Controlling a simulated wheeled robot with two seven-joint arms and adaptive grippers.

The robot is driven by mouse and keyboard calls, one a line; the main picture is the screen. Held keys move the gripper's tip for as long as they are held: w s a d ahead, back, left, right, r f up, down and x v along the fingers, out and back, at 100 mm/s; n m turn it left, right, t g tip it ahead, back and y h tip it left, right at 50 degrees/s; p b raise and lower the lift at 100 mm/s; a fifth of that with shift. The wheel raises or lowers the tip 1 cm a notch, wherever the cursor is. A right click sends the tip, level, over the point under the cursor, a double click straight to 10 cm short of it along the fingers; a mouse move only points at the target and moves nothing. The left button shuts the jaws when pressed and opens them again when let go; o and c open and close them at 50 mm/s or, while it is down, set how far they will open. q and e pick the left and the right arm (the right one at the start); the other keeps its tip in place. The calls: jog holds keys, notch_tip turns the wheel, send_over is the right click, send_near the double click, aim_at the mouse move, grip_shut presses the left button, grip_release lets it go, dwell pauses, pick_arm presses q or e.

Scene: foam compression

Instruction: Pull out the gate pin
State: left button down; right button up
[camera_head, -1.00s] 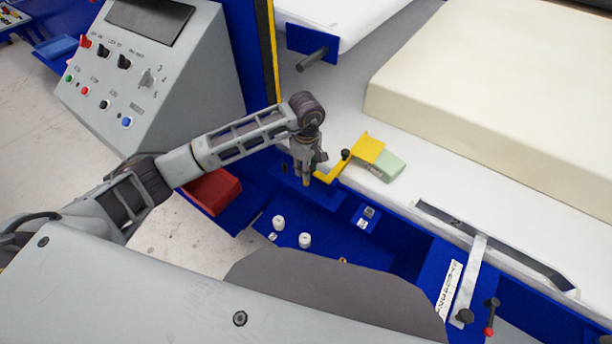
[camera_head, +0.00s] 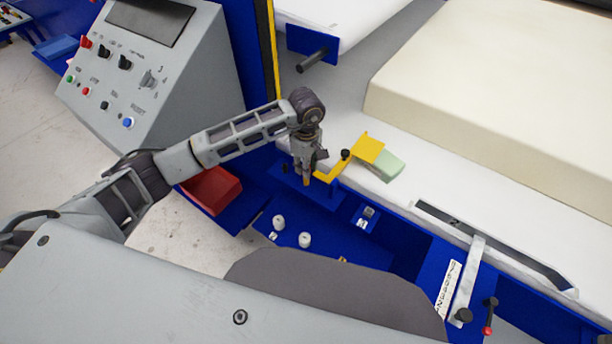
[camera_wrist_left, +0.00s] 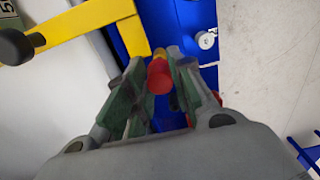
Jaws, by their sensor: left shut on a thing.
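My left gripper (camera_head: 306,179) points down at the blue frame beside the near end of the yellow gate arm (camera_head: 333,174). In the left wrist view, its fingers (camera_wrist_left: 157,68) are closed around the gate pin (camera_wrist_left: 159,78), which shows a red end and an orange-yellow part. The pin's lower part is hidden, so I cannot tell how deep it sits. The yellow gate arm also shows in the left wrist view (camera_wrist_left: 90,18), with a black knob (camera_wrist_left: 15,46). My right gripper is not in view.
A green foam piece (camera_head: 390,167) lies beside the yellow plate (camera_head: 368,147). A large cream foam block (camera_head: 490,95) lies on the white bed at the right. A red bin (camera_head: 211,190) stands below my left arm. A grey control panel (camera_head: 150,85) stands at upper left.

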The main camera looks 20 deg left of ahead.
pick_arm(q)
jog(key=shift+r, duration=0.35)
dwell(0.6)
jog(key=shift+r+p, duration=1.2)
jog(key=shift+r, duration=1.2)
